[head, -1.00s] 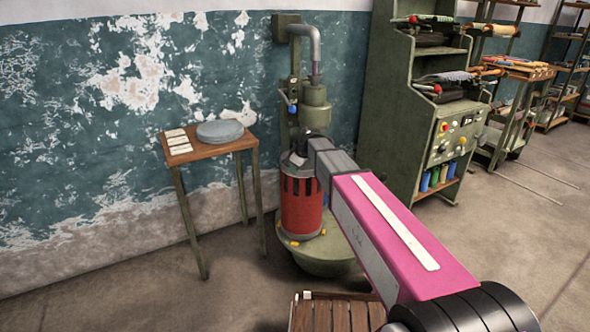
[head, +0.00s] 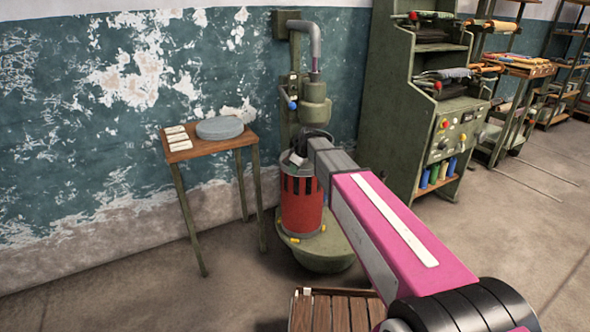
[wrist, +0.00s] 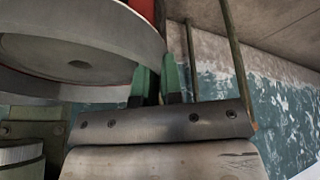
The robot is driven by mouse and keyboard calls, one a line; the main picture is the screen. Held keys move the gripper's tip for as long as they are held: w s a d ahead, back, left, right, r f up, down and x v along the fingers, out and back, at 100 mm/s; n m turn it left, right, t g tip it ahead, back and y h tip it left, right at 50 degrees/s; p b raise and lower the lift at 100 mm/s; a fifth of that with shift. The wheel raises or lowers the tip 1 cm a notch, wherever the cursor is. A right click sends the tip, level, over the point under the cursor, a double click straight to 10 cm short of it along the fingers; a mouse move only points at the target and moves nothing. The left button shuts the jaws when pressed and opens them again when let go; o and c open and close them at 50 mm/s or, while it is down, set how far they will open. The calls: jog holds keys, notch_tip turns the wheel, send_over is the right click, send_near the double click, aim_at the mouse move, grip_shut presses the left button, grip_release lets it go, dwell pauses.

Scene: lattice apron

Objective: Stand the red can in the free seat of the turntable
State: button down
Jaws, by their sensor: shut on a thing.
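A red cylinder (head: 302,207) with dark slots near its top and a grey lower rim stands upright at the green machine in the head view. It looks like the red can, but its seat is not clearly visible. The round green base (head: 322,262) lies below it. My gripper is mostly hidden behind the arm end in the head view. In the wrist view my gripper (wrist: 157,65) has its green fingers close together, beside a large grey disc (wrist: 75,40). A bit of red (wrist: 143,8) shows beyond the fingers. The exact contact and the free seat are hidden.
A small wooden table (head: 205,148) with a grey disc and white pieces stands to the left. A slatted wooden crate (head: 330,312) is in front. A green cabinet (head: 410,120) stands to the right. Floor is clear at the lower left.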

jog(key=shift+a+f, duration=0.15)
jog(key=shift+f, duration=0.25)
dwell(0.3)
jog(key=c, duration=1.2)
grip_release()
jog(key=shift+s, duration=0.1)
jog(key=v, duration=1)
jog(key=s+d+f+m+h, duration=0.1)
jog(key=s+d+f+m, duration=0.3)
jog(key=s+d+f, duration=0.2)
jog(key=s+d+f+m+g+h, duration=0.1)
jog(key=s+d+f+m, duration=0.4)
jog(key=s+d, duration=0.4)
jog(key=s+d+f+m+g+h, duration=0.1)
jog(key=s+d+f+m, duration=0.3)
jog(key=s+d+f, duration=0.4)
jog(key=shift+s+d+h, duration=0.15)
jog(key=shift+d+h, duration=0.05)
jog(key=shift+d, duration=0.35)
jog(key=shift+s+d+h, duration=0.2)
jog(key=shift+d, duration=0.4)
